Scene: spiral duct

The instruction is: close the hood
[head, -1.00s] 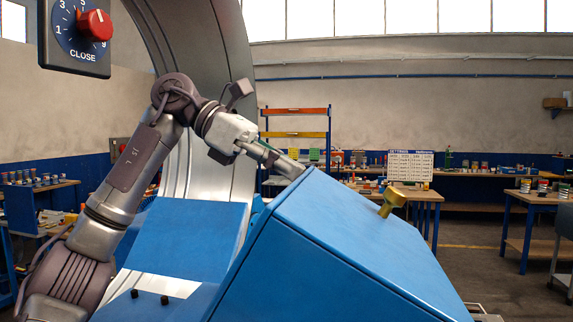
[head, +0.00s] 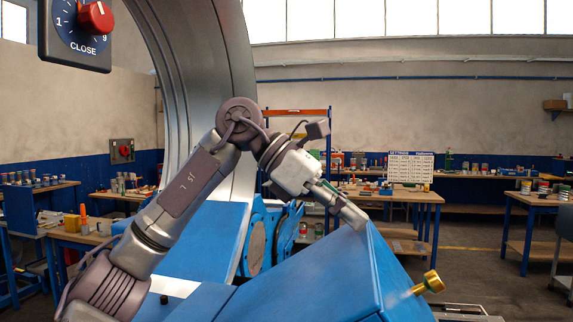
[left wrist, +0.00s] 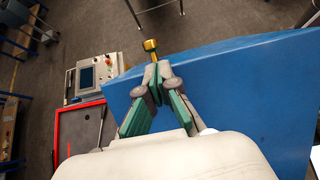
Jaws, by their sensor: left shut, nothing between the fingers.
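The hood (head: 300,275) is the large blue sheet-metal cover at lower centre in the head view, tilted, with a brass knob (head: 430,283) on its right-hand face. My left gripper (head: 354,215) is shut and empty, its fingertips at the hood's upper corner; they appear to touch it. In the left wrist view the closed fingertips (left wrist: 156,78) lie over the blue hood (left wrist: 235,85), with the brass knob (left wrist: 151,45) just beyond them. My right gripper is not in view.
A large grey metal ring (head: 215,90) rises behind my left arm. A dial marked CLOSE with a red knob (head: 95,17) hangs at upper left. Blue machine parts (head: 262,235) show behind the hood. A control panel (left wrist: 95,75) stands beside the hood. Workbenches line the wall.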

